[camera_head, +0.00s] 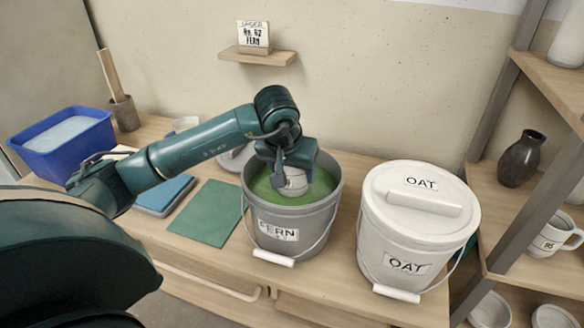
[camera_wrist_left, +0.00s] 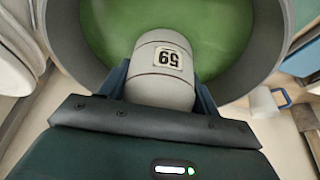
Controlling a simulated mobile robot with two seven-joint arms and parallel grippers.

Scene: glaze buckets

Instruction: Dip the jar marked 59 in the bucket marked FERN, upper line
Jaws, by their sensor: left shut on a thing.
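The grey-white jar marked 59 (camera_wrist_left: 160,88) is held between the fingers of my left gripper (camera_head: 291,168), which is shut on it. Its label reads upside down in the left wrist view. In the head view the jar (camera_head: 293,183) is inside the mouth of the grey bucket marked FERN (camera_head: 283,236), over the green glaze (camera_head: 262,186). I cannot tell whether its lower end touches the glaze. The FERN bucket is open. My right gripper is not in view.
A lidded white bucket marked OAT (camera_head: 415,235) stands right of FERN. A green mat (camera_head: 207,212), a blue tray (camera_head: 166,194) and a blue tub (camera_head: 66,142) lie to the left. A wall card (camera_head: 254,36) names FERN. A shelf at right holds a dark vase (camera_head: 521,160).

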